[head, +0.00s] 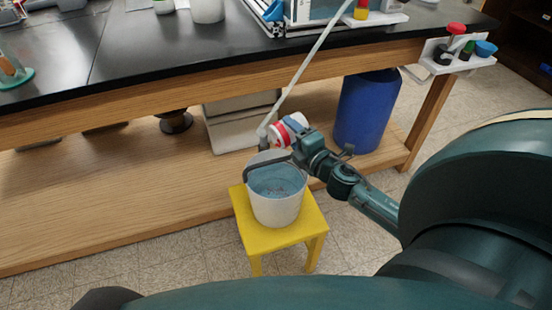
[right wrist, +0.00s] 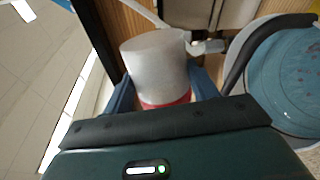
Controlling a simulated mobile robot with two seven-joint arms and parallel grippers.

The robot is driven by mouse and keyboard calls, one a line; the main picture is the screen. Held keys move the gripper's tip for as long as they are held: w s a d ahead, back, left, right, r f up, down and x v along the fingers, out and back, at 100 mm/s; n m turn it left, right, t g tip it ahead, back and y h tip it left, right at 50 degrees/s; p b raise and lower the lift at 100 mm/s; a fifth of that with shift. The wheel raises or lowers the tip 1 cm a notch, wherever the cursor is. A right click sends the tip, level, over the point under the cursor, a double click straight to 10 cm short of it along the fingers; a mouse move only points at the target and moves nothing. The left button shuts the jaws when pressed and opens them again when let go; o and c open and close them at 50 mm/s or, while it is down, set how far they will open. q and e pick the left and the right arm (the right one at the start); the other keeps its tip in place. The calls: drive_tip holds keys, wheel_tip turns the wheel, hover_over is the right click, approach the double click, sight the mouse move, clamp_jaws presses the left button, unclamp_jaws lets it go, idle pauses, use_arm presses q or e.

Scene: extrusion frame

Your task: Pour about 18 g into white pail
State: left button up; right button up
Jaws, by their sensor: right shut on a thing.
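A white pail (head: 274,208) with a dark handle stands on a yellow stool (head: 313,222). Its inside looks blue with small specks; I cannot tell whether that is liquid or the lining. The pail also shows at the right in the right wrist view (right wrist: 290,75). My right gripper (head: 300,139) is shut on a white container with a red band (head: 282,134), above the pail's back right rim. The container looks tilted in the head view and sits between the fingers in the right wrist view (right wrist: 155,62). Its opening and contents are hidden. My left gripper is out of view.
A pale pipe (head: 303,72) slants down from the bench top (head: 130,57) to just behind the container. A blue drum (head: 367,112) and pale bins (head: 232,128) stand on the wooden shelf (head: 110,200) below.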

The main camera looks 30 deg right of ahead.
drive_tip(key=shift+a+r+n, duration=0.15)
drive_tip(key=shift+n, duration=0.25)
idle(0.9)
